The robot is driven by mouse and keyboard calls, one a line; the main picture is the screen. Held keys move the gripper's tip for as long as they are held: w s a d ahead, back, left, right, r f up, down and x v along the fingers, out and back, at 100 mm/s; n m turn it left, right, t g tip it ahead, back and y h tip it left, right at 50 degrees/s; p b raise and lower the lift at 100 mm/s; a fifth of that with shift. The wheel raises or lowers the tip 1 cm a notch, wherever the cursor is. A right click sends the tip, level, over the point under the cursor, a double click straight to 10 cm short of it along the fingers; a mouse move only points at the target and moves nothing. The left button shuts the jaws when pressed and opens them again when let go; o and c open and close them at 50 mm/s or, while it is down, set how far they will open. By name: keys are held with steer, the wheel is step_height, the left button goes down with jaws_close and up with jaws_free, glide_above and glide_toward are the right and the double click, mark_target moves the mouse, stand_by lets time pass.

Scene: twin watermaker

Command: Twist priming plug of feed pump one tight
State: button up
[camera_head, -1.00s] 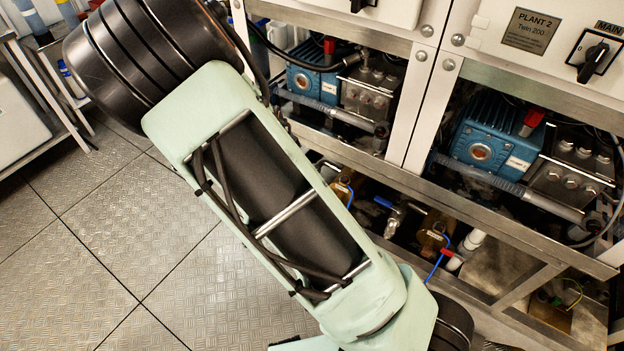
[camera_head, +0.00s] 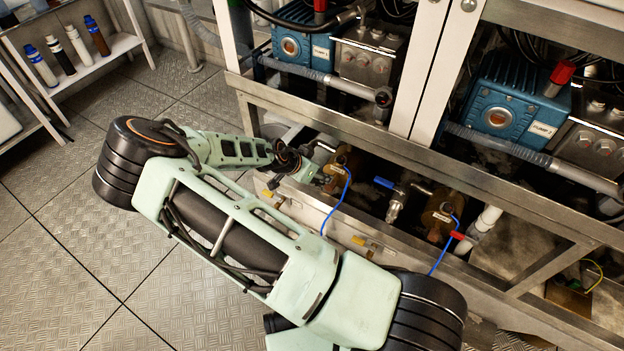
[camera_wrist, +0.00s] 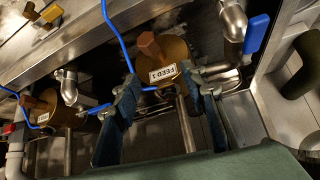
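In the wrist view the brass feed pump one (camera_wrist: 178,50), labelled FEED 1, lies just ahead of my gripper (camera_wrist: 161,77). Its brown hexagonal priming plug (camera_wrist: 150,46) stands out beyond the label. My gripper is open, one finger on each side of the label in the picture, with nothing visible held between them. The plug appears beyond the fingertips; I see no contact. In the head view my gripper (camera_head: 312,167) is at the lower frame opening, beside the brass pump (camera_head: 343,165). The plug is hard to make out there.
A second brass pump (camera_head: 438,215) sits to the right in the frame. A blue-handled valve (camera_head: 393,198) stands between the pumps. A blue tube (camera_wrist: 122,42) runs close to the fingers. The steel frame rail (camera_head: 420,160) crosses above. The floor at left is clear.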

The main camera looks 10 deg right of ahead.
mark_target(340, 159)
steer(key=w+d, duration=0.1)
steer(key=d, duration=0.1)
steer(key=w+d+b, duration=0.1)
steer(key=w+d, duration=0.1)
steer(key=d, duration=0.1)
steer(key=w+d+b, duration=0.1)
steer(key=d, duration=0.1)
steer(key=shift+w+d+f, duration=0.15)
steer(key=shift+w+f, duration=0.05)
steer(key=shift+w, duration=0.2)
steer(key=shift+w+d+f+b, duration=0.15)
steer(key=shift+f+b, duration=0.15)
steer(key=shift+b, duration=0.1)
jaws_close()
